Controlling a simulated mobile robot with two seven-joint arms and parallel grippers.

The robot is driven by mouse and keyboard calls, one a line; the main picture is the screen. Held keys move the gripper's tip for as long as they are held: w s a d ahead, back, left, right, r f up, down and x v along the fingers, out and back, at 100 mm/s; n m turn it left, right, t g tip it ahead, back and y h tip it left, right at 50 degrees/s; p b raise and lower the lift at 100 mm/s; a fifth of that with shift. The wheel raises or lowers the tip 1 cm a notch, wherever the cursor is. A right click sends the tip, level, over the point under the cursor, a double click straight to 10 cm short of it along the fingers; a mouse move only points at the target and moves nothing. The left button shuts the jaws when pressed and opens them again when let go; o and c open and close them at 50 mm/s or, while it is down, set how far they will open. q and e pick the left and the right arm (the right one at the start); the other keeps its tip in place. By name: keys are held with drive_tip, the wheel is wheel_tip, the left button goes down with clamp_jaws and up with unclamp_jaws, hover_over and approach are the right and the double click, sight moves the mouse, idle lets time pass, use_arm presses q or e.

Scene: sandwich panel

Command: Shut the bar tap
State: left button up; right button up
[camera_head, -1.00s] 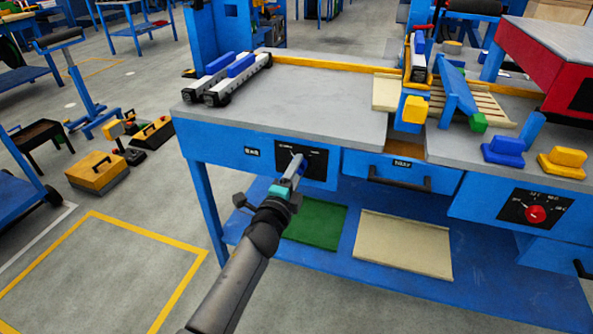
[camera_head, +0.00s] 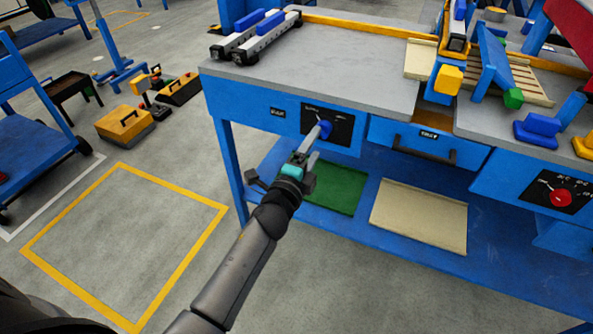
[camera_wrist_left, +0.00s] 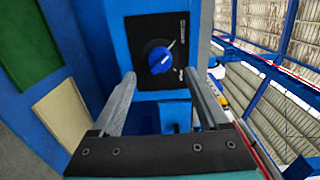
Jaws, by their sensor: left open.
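The bar tap (camera_head: 326,127) is a blue round knob on a black plate on the front of the blue workbench. In the left wrist view the knob (camera_wrist_left: 160,60) shows clearly, with a white mark pointing to the upper right. My left gripper (camera_head: 311,146) reaches up to the knob from the lower left. In the left wrist view the open fingers (camera_wrist_left: 160,77) frame the knob from either side, a little short of it, with nothing between them. Contact with the knob cannot be told. My right gripper is not in view.
A drawer with a dark handle (camera_head: 424,150) sits right of the tap. A red dial (camera_head: 562,198) is farther right. Below, a shelf carries a green sheet (camera_head: 336,187) and a beige sheet (camera_head: 420,216). The floor at the left, with a yellow outline, is clear.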

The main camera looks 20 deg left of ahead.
use_arm(q)
drive_tip(key=s+p, duration=0.1)
drive_tip(key=s, duration=0.9)
drive_tip(key=shift+a, duration=0.15)
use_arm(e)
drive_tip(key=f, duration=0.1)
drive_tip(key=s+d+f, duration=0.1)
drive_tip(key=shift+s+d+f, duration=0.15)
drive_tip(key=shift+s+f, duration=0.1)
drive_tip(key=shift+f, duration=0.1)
